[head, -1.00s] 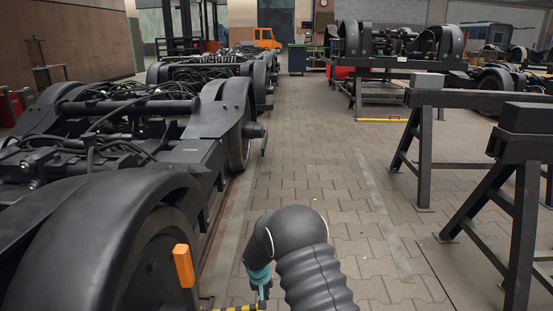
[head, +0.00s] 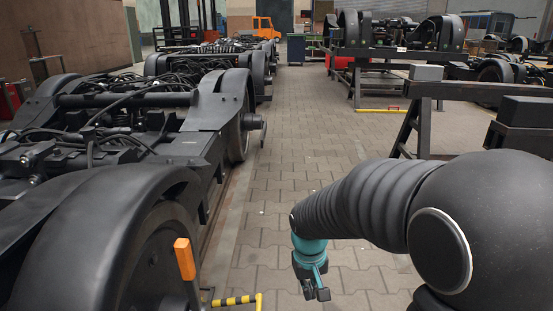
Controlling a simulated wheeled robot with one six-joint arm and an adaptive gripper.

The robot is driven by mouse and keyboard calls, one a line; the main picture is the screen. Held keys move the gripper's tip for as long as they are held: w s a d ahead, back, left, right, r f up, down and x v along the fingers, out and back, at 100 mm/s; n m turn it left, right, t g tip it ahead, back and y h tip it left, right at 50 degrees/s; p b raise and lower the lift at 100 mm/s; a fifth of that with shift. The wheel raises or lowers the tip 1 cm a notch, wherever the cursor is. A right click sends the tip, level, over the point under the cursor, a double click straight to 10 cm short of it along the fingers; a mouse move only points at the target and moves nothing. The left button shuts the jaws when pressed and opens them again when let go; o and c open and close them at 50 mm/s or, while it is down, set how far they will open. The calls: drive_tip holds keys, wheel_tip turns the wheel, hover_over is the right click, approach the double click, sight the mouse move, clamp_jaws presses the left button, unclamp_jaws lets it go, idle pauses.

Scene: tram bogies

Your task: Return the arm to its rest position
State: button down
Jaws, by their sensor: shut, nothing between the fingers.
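My arm comes in from the lower right of the head view and reaches toward the middle, covered in a black ribbed sleeve with a teal wrist. My gripper (head: 318,293) hangs below the wrist, pointing down over the paved floor. It is shut and empty, and touches nothing that I can see. The arm hides part of the floor and much of the black trestles at the right.
A tram bogie (head: 100,205) fills the left side, with an orange-tipped lever (head: 184,259) and a yellow-black bar (head: 237,300) near its wheel. Black trestles (head: 420,125) stand at the right. The paved aisle (head: 290,150) between is clear. More bogies stand farther back.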

drive_tip(key=s+d+r+m+t+p, duration=0.1)
drive_tip(key=s+d+r, duration=0.3)
drive_tip(key=s+r, duration=0.4)
drive_tip(key=s+d+r+m+t+p, duration=0.1)
drive_tip(key=s+d+r+t, duration=0.3)
drive_tip(key=s+r, duration=0.4)
drive_tip(key=shift+s+r+m+y+p, duration=0.3)
drive_tip(key=shift+r+y+p, duration=0.1)
drive_tip(key=shift+r, duration=0.5)
drive_tip(key=shift+a, duration=0.15)
